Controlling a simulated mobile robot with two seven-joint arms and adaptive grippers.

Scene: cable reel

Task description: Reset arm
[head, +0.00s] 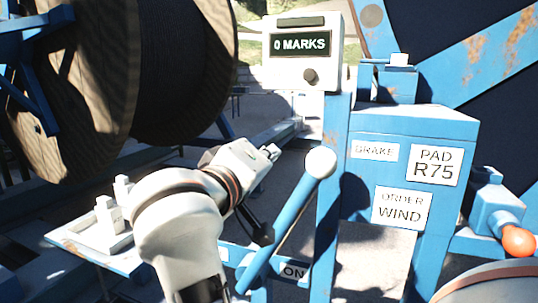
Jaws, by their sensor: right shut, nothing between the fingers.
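The lever leans up to the right and ends in a pale ball knob (320,162). An ON label (293,271) is near its lower end.
A large wooden reel (90,80) fills the upper left. A counter box (302,55) reads "0 MARKS". A blue cabinet (440,120) carries BRAKE, PAD R75 and ORDER WIND labels. An orange knob (518,241) is at the right edge. A plate with white blocks (110,222) is at left.

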